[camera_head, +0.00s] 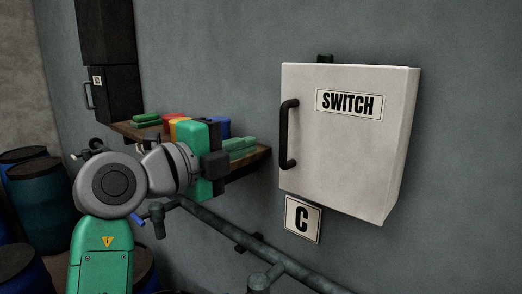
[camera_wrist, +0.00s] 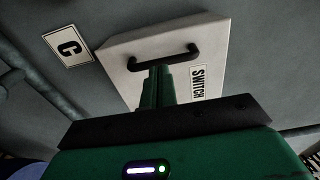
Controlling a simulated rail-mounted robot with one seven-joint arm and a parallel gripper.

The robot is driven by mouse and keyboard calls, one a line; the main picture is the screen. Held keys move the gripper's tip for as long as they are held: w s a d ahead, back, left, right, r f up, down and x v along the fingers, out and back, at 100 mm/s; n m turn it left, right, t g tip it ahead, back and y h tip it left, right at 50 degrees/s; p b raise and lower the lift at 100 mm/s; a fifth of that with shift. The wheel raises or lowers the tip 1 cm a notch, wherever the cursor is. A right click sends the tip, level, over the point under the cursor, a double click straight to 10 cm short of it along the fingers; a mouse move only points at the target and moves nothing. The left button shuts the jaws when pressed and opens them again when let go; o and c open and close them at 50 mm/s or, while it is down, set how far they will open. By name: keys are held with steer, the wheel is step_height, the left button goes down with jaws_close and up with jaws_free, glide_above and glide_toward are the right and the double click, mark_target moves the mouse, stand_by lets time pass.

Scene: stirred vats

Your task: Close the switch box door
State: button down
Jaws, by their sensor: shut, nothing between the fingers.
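The white switch box (camera_head: 395,150) hangs on the grey wall at the right of the head view. Its door (camera_head: 340,150) carries a SWITCH label and a dark bar handle (camera_head: 285,135) near its left edge. The door looks flush with the box, with no gap visible from here. In the wrist view the door (camera_wrist: 190,55) and handle (camera_wrist: 165,57) are ahead of my gripper (camera_wrist: 158,70). Its green fingers are together and empty, and overlap the handle's lower edge there. In the head view my gripper (camera_head: 256,144) is left of the handle, seemingly apart from it.
A wooden shelf (camera_head: 258,156) with coloured items is behind my gripper. Grey pipes (camera_head: 215,222) run below the box, beside a C sign (camera_head: 303,219). The wall right of the box is clear.

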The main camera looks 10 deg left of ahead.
steer(key=a+v, duration=0.1)
steer(key=v, duration=0.7)
steer(key=shift+w+a+b, duration=0.15)
steer(key=shift+a+b, duration=0.1)
steer(key=shift+b, duration=0.2)
steer(key=shift+r, duration=0.1)
steer(key=s+d+f+n+t+y, duration=0.2)
steer(key=d+n+t, duration=0.1)
steer(key=d+n, duration=0.3)
steer(key=s+d+f+n+t+y, duration=0.1)
steer(key=d+f+n+t+y, duration=0.1)
steer(key=d+n, duration=0.4)
steer(key=s+d+r+n+t+y, duration=0.1)
steer(key=s+d+n+t+y, duration=0.15)
steer(key=s+n, duration=0.5)
steer(key=s+d+r+n+t+y, duration=0.1)
steer(key=s+n+t+y, duration=0.25)
steer(key=s+n, duration=0.35)
step_height(320, 180, up, 18)
steer(key=s+m+y+p, duration=0.1)
steer(key=p, duration=1.6)
steer(key=shift+a+f, duration=0.15)
